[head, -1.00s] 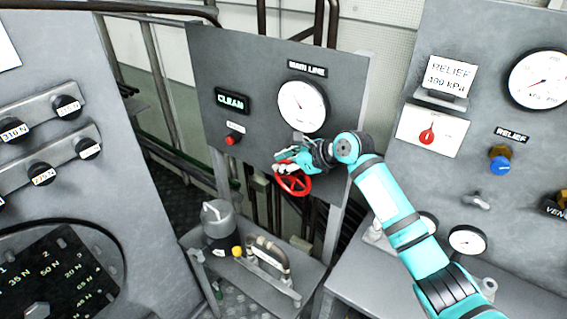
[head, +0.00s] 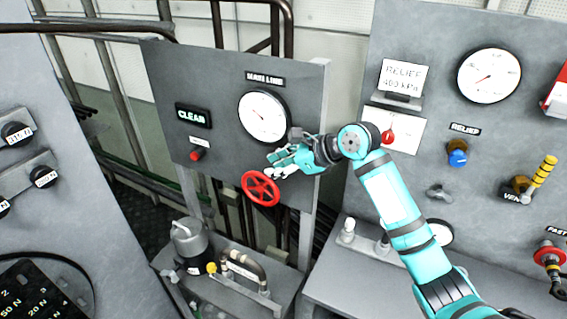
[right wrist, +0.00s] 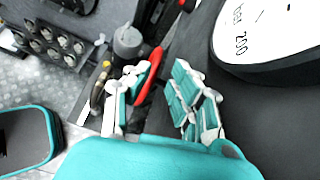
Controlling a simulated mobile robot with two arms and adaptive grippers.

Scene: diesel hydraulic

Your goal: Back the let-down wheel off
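The red handwheel (head: 261,188) is on the grey panel below the MAIN LINE gauge (head: 264,116). My right gripper (head: 284,164) is at the wheel's upper right, with its fingertips close to the rim. In the right wrist view its fingers (right wrist: 160,98) are spread apart with nothing clasped between them. Part of the red wheel (right wrist: 150,76) shows edge-on beside the left-hand finger; I cannot tell whether they touch. My left gripper is not in view.
A red button (head: 196,155) and a CLEAR sign (head: 193,116) are left of the wheel. A grey canister (head: 188,240) stands on a low shelf beneath. The RELIEF panel (head: 330,210) stands to the right, with a blue knob (head: 457,158) and yellow-handled valve (head: 543,170).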

